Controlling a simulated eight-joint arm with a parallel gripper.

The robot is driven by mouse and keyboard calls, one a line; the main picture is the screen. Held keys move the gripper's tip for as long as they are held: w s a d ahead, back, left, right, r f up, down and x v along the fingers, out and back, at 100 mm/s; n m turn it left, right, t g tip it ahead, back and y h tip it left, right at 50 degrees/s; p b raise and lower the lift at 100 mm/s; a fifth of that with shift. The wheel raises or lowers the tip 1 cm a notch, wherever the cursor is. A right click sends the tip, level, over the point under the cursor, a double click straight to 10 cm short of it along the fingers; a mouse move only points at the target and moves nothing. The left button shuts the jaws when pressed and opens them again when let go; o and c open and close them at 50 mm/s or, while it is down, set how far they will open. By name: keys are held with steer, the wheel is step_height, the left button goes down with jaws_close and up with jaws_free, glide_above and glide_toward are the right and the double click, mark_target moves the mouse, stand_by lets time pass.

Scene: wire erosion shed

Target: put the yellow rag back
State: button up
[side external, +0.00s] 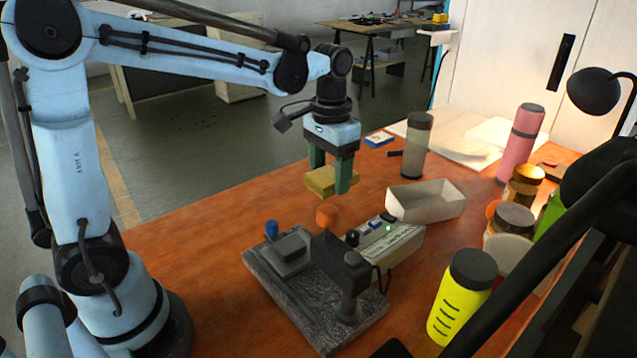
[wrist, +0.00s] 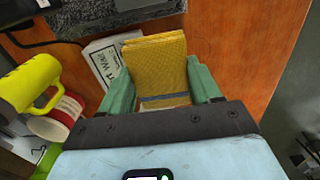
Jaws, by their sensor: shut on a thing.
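The yellow rag (side external: 318,181) is a folded, flat pad. My gripper (side external: 331,179) has its green fingers shut on it and holds it above the orange-brown table, near the table's far left edge. In the wrist view the rag (wrist: 157,62) sits between the two green fingers of my gripper (wrist: 160,84), sticking out past their tips. A gap to the tabletop seems to show under it, but its height is hard to judge.
An empty white open tray (side external: 427,201) stands right of my gripper. A grey tumbler (side external: 416,145) stands behind. Bottles, jars and a black lamp (side external: 594,91) crowd the right side.

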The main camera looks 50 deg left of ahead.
steer(key=w, duration=0.1)
steer(key=w+f, duration=0.2)
steer(key=w, duration=0.1)
steer(key=shift+a, duration=0.35)
steer(key=shift+w+a+f, duration=0.25)
steer(key=shift+w+f, duration=0.1)
steer(key=shift+f, duration=0.05)
steer(key=w+a+f, duration=0.1)
steer(key=a+f, duration=0.1)
steer(key=a, duration=0.1)
steer(key=w+a+f, duration=0.1)
steer(key=a+f, duration=0.1)
steer(key=a, duration=0.2)
steer(key=w+a+f, duration=0.1)
steer(key=a+f, duration=0.1)
steer(key=a, duration=0.1)
steer(key=shift+a+f, duration=0.45)
steer(key=shift+f, duration=1.95)
steer(key=shift+f, duration=0.15)
steer(key=o, duration=1.1)
